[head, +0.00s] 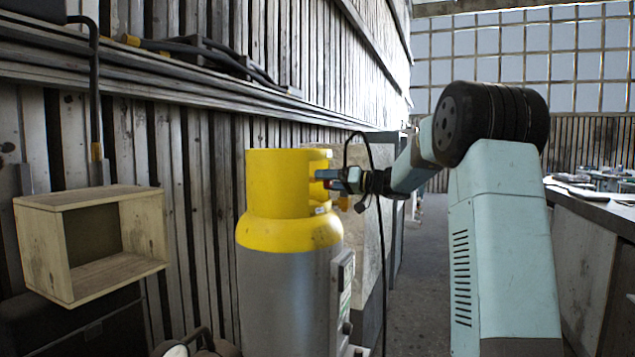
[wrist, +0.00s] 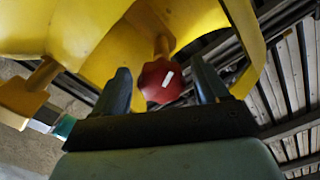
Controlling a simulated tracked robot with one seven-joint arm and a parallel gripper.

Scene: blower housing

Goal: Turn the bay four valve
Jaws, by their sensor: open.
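A grey gas cylinder (head: 285,295) with a yellow collar (head: 272,185) stands upright in the middle of the head view. In the wrist view a red valve knob (wrist: 160,80) with a white mark shows inside the yellow collar (wrist: 85,30). My gripper (head: 325,178) reaches into the collar's opening from the right. In the wrist view my gripper (wrist: 163,85) is open, with one finger on each side of the knob. Gaps show between the fingers and the knob. Whether the fingertips reach past the knob is hard to tell. In the head view the knob is mostly hidden.
A wooden box shelf (head: 95,240) hangs on the plank wall at left. Pipes (head: 200,55) run along a ledge above. A grey control box (head: 342,290) sits at the cylinder's right side. A workbench (head: 600,205) stands at right. Clear floor (head: 425,250) lies between.

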